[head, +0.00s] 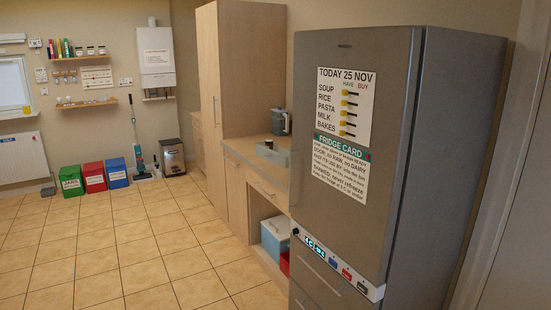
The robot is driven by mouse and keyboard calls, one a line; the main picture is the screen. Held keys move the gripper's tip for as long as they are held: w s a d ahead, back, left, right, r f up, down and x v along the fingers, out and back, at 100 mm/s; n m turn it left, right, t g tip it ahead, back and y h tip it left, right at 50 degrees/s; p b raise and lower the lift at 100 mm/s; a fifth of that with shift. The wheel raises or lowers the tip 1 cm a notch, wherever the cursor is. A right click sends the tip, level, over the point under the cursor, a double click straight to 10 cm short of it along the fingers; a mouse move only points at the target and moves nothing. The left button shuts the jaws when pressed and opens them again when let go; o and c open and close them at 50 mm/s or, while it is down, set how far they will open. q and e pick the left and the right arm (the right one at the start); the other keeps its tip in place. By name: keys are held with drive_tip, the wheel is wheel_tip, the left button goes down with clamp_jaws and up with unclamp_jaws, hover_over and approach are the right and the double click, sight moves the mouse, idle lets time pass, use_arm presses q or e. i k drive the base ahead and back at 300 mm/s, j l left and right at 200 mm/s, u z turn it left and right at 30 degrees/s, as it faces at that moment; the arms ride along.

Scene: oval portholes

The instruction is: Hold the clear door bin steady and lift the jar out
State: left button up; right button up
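The clear door bin and the jar are not visible in the head view. A tall grey fridge (420,240) stands at the right with its door (330,52) shut, and its inside is hidden. Neither of my grippers shows in this view.
A wooden counter (238,146) with a kettle (280,122) runs left of the fridge. A cool box (275,236) sits in the open space below. Blue, red and green bins (93,178) stand by the far wall. The tiled floor (130,245) is clear.

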sight(269, 143)
drive_tip(key=i+u, duration=0.35)
drive_tip(key=i, duration=1.65)
drive_tip(key=i+z, duration=0.15)
drive_tip(key=i, duration=0.3)
drive_tip(key=i+j+z, duration=0.1)
drive_tip(key=i, duration=0.35)
drive_tip(key=i+j+z, duration=0.15)
drive_tip(key=i, duration=0.3)
drive_tip(key=i+j+z, duration=0.15)
drive_tip(key=i+j, duration=0.15)
drive_tip(key=i, duration=0.15)
